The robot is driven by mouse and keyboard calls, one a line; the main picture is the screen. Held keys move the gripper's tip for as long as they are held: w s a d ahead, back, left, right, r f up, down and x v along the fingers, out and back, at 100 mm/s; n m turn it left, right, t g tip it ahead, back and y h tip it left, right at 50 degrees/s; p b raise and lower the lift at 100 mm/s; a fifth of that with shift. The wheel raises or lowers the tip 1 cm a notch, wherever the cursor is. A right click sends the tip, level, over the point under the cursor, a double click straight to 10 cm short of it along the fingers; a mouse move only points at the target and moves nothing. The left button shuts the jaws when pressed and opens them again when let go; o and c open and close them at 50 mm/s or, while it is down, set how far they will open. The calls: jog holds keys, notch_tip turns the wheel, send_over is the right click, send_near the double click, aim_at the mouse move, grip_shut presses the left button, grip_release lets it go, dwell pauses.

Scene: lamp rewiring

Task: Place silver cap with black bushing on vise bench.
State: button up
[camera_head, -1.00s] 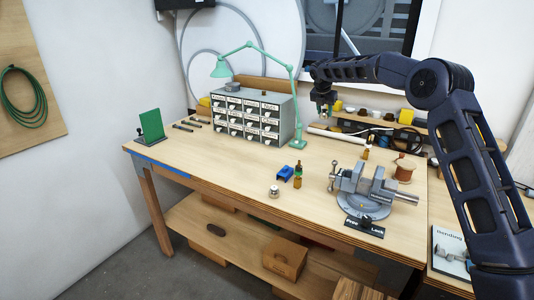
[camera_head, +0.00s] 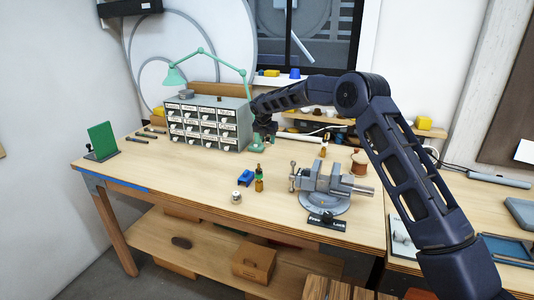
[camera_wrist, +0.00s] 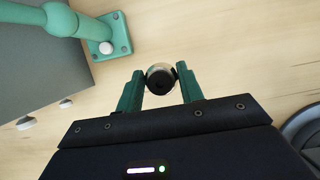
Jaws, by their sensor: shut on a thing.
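My gripper (camera_wrist: 161,88) is shut on the silver cap with black bushing (camera_wrist: 160,72) in the wrist view. The cap is seen from above as a light ring around a black centre, between two green fingertips. In the head view my gripper (camera_head: 266,133) is above the bench, in front of the drawer cabinet and near the lamp's base; the cap cannot be made out there. The wooden vise bench (camera_head: 180,180) carries a grey vise (camera_head: 325,183) to the right of my gripper and nearer the camera.
The green lamp base (camera_wrist: 105,38) and drawer cabinet (camera_head: 208,125) stand close to my gripper. Open wood lies left of these.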

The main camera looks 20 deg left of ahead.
jog(key=shift+f, duration=3.5)
jog(key=shift+f, duration=0.1)
jog(key=o, duration=1)
jog(key=shift+o, duration=0.2)
jog(key=v, duration=1.2)
jog(key=shift+d, duration=0.1)
